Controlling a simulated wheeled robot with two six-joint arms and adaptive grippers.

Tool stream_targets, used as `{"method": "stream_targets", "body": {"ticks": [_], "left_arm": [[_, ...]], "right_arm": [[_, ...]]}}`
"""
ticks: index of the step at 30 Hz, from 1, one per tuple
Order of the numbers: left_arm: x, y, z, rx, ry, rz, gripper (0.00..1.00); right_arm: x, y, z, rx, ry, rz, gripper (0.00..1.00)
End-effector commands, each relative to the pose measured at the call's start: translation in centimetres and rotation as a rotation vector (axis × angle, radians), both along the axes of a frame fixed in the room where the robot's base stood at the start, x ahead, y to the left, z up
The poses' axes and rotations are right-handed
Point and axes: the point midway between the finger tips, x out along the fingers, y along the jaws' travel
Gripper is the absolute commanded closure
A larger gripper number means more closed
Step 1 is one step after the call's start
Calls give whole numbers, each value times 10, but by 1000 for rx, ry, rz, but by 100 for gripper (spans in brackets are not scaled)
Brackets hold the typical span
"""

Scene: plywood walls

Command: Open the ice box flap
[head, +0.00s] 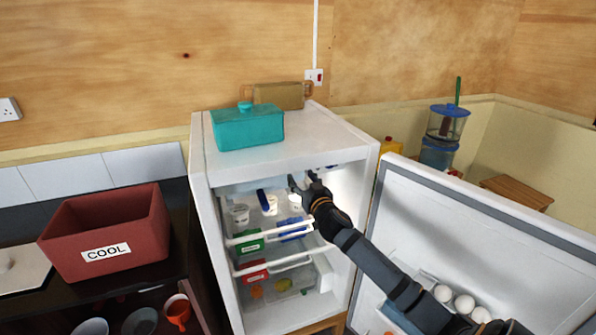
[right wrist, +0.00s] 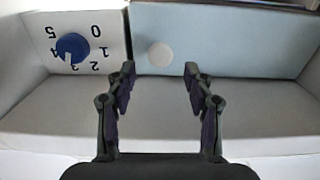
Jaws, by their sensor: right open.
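The ice box flap (right wrist: 230,45) is a pale blue panel in the right wrist view, and it looks shut. A round white knob (right wrist: 160,55) sits on it near its left end. My right gripper (right wrist: 158,78) is open and empty, with its fingertips apart below and to either side of the knob in the picture. In the head view the right gripper (head: 303,182) reaches into the upper part of the open fridge (head: 202,190). The flap is hard to make out there. My left gripper is not in view.
A blue dial (right wrist: 72,47) with numbers is beside the flap. The fridge door (head: 430,215) stands open on the right, with my right arm in front of it. Cups, boxes and a wire-fronted shelf (head: 275,233) are below the gripper. A teal box (head: 248,130) stands on top.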

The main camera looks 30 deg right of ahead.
Motion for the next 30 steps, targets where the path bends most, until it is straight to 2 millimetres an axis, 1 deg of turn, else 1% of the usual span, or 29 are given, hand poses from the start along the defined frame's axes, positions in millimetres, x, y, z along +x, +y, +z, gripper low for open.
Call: {"method": "stream_targets", "body": {"ticks": [1, 3, 6, 10, 17, 20, 28, 29, 30], "left_arm": [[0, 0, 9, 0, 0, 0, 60], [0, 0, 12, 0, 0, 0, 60], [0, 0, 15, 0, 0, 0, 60], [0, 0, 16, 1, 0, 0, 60], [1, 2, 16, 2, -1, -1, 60], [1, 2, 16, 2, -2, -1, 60], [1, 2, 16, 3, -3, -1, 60], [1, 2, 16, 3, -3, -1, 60], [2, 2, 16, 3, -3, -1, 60]], "right_arm": [[10, -2, 5, 8, -2, -1, 47], [20, -4, 4, 4, -1, -1, 47], [30, -7, 3, 3, -1, 0, 47], [36, -8, 1, 0, 0, 1, 47], [36, -8, 0, -1, 0, 2, 47], [36, -8, 0, -1, 0, 2, 60], [36, -8, 0, -1, 0, 2, 96], [36, -8, 0, -1, 0, 2, 100], [36, -8, 0, -1, 0, 2, 100]]}}
